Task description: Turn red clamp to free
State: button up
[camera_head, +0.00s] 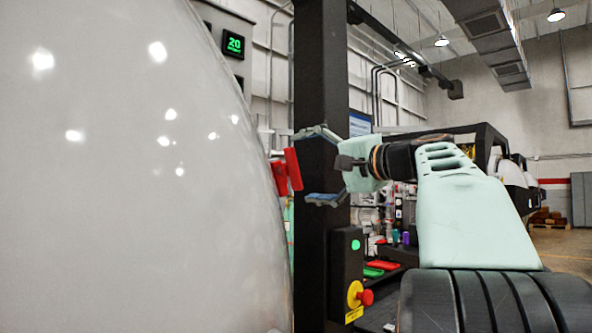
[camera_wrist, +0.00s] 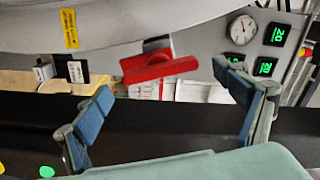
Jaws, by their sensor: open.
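The red clamp (camera_head: 286,172) sits at the right edge of the large pale furnace door (camera_head: 130,170) in the head view. Nothing is held. I cannot tell the exact gap to the clamp.
A black post (camera_head: 320,75) stands close behind my gripper. A control box with a green light (camera_head: 355,244) and a red emergency button (camera_head: 366,297) is below. A gauge (camera_wrist: 241,29) and green displays (camera_wrist: 277,34) are at upper right in the wrist view.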

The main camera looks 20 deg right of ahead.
jog(key=v, duration=0.8)
jog(key=shift+s, duration=0.2)
